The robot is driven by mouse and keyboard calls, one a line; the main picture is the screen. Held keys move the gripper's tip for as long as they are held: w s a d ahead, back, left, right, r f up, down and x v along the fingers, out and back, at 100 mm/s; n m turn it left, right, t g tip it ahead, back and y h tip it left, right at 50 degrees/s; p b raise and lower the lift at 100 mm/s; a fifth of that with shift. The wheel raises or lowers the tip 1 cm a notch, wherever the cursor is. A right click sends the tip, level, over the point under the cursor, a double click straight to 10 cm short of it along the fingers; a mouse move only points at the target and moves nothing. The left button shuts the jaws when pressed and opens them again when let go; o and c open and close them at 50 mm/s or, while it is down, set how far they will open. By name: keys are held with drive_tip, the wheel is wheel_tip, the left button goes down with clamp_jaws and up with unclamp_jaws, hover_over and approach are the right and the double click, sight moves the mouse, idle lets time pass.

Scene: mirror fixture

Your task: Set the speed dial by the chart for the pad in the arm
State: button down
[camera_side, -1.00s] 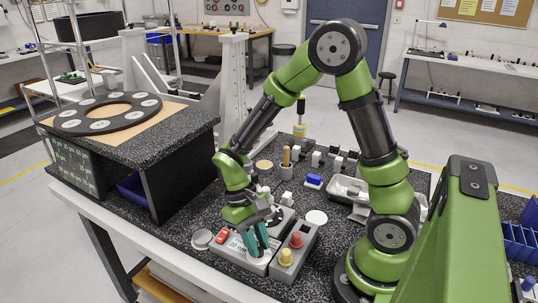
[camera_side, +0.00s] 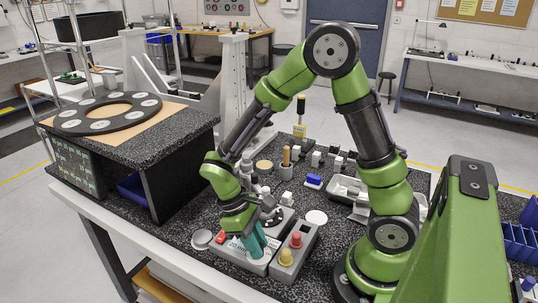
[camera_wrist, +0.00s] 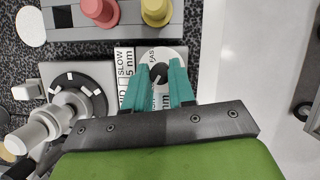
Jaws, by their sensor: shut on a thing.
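The speed dial (camera_wrist: 150,53) is a pale disc in the wrist view, with FAST and SLOW lettering around it. The teal fingers of my gripper (camera_wrist: 166,72) are shut on its small middle knob and partly cover it. In the side view my gripper (camera_side: 258,248) reaches down to the front of the grey machine and hides the dial. The chart (camera_side: 74,165) is a dark green panel of small, unreadable text.
A grey box with a red knob (camera_side: 296,239) and a yellow knob (camera_side: 286,257) stands close to the right of my gripper. A red switch (camera_side: 221,237) is on its left. A black stone-topped stand (camera_side: 185,128) is at the left. Small blocks and a tray (camera_side: 350,187) lie behind.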

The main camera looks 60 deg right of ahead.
drive_tip(key=c, duration=0.9)
unclamp_jaws()
drive_tip(key=shift+c, duration=0.2)
drive_tip(key=shift+r, duration=0.1)
drive_tip(key=v, duration=1.6)
drive_tip(key=shift+r, duration=0.4)
drive_tip(key=shift+w, duration=0.1)
